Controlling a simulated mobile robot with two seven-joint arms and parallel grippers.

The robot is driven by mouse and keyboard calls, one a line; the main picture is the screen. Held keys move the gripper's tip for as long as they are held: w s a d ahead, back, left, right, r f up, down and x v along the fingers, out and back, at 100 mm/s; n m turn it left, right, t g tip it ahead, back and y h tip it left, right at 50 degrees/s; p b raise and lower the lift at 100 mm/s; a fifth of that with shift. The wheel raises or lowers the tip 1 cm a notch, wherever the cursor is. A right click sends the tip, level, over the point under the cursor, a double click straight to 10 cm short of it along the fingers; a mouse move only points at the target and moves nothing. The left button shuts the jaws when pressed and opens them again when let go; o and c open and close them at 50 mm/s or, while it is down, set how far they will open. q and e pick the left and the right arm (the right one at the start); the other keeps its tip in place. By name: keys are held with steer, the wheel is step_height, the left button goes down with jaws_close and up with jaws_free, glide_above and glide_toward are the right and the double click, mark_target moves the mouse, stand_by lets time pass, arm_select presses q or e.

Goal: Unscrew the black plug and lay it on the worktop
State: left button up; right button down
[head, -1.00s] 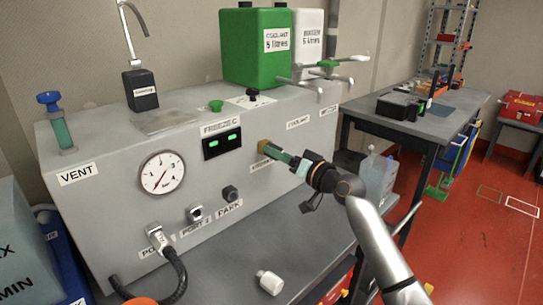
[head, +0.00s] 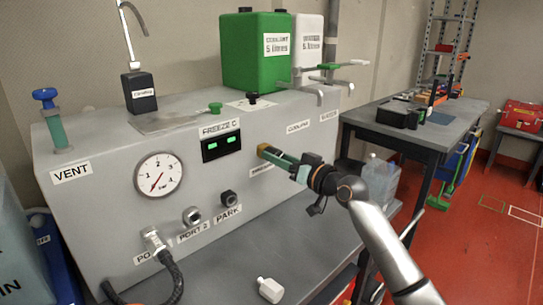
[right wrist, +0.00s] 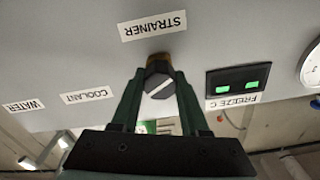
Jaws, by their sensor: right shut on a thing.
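The black plug (right wrist: 160,84) is a dark hexagonal head with a pale line across it, under the STRAINER label in the right wrist view. A brass-coloured fitting (head: 264,149) shows behind it at the front panel. My right gripper (head: 276,156) reaches in from the right, its green fingers (right wrist: 158,88) shut on the plug's sides. The fingers hide most of the plug in the head view. I cannot tell how far it is screwed in. The grey worktop (head: 225,277) lies below the panel. My left gripper is not in view.
A white bottle-shaped piece (head: 270,290) lies on the worktop near the front edge. A black hose (head: 172,275) hangs from a port at left. PARK's dark fitting (head: 228,198) juts from the panel. A clear jug (head: 380,182) stands to the right.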

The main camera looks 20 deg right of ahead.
steer(key=shift+f+n+b, duration=0.1)
steer(key=shift+n+b, duration=0.35)
steer(key=shift+n, duration=0.05)
steer(key=n+b, duration=0.2)
steer(key=n, duration=0.1)
steer(key=shift+n, duration=0.3)
steer(key=shift+n+b, duration=0.35)
steer(key=shift+n, duration=0.25)
steer(key=shift+d+n+b, duration=0.1)
steer(key=shift+n+b, duration=0.4)
steer(key=shift+n, duration=2.3)
